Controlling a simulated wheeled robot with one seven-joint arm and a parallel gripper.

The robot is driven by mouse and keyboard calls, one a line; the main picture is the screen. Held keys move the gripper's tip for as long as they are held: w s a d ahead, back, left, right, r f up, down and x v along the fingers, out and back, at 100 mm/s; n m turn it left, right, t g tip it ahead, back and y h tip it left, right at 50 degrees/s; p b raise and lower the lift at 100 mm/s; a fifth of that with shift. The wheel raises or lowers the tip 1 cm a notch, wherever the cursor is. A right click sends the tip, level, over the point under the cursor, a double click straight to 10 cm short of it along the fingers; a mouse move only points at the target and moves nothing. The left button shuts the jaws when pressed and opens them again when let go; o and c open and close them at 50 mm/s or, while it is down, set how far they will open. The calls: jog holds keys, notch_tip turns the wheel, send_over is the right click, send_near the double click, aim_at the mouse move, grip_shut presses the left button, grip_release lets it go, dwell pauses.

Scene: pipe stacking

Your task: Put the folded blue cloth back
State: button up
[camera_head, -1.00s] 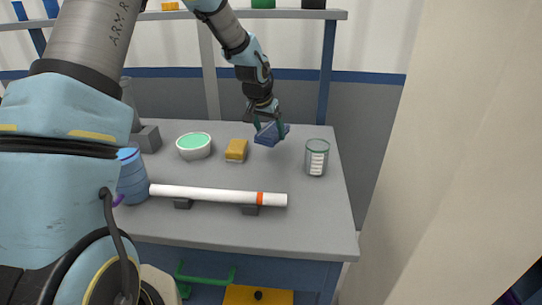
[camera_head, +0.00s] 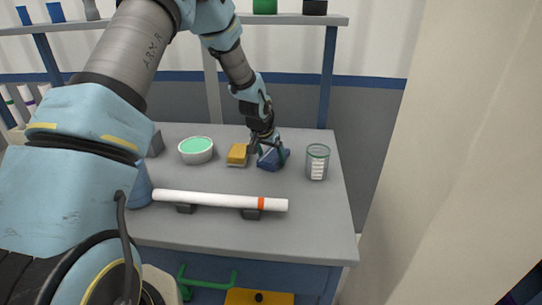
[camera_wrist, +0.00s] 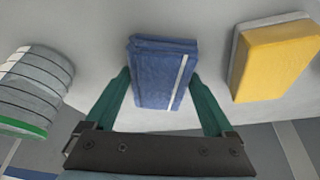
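The folded blue cloth (camera_head: 273,159) has a pale stripe near one edge. It is at the back right of the bench, between the yellow sponge and the glass beaker. My gripper (camera_head: 268,148) is above and around it. In the wrist view, the two green fingers of my gripper (camera_wrist: 160,76) are closed against both sides of the cloth (camera_wrist: 158,85). The cloth is low over the bench top; I cannot tell whether its underside touches the bench.
A yellow sponge (camera_head: 237,154) lies close left of the cloth, and a beaker (camera_head: 317,163) stands right. A green-filled bowl (camera_head: 196,150) is farther left. A white pipe (camera_head: 220,200) rests on supports in front. The bench front right (camera_head: 325,225) is clear.

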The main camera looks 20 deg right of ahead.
jog(key=shift+o, duration=0.7)
jog(key=shift+r, duration=0.25)
jog(key=b+v, duration=0.2)
jog(key=v, duration=1)
jog(key=s+a+r+n+y, duration=0.1)
jog(key=s+a+n+y, duration=0.2)
jog(key=a, duration=1.6)
jog(key=s+a+n+g, duration=0.1)
jog(key=s+a+n, duration=0.5)
jog(key=s+a, duration=0.5)
jog(key=a, duration=0.3)
jog(key=shift+s+r, duration=0.2)
jog(key=shift+r, duration=0.05)
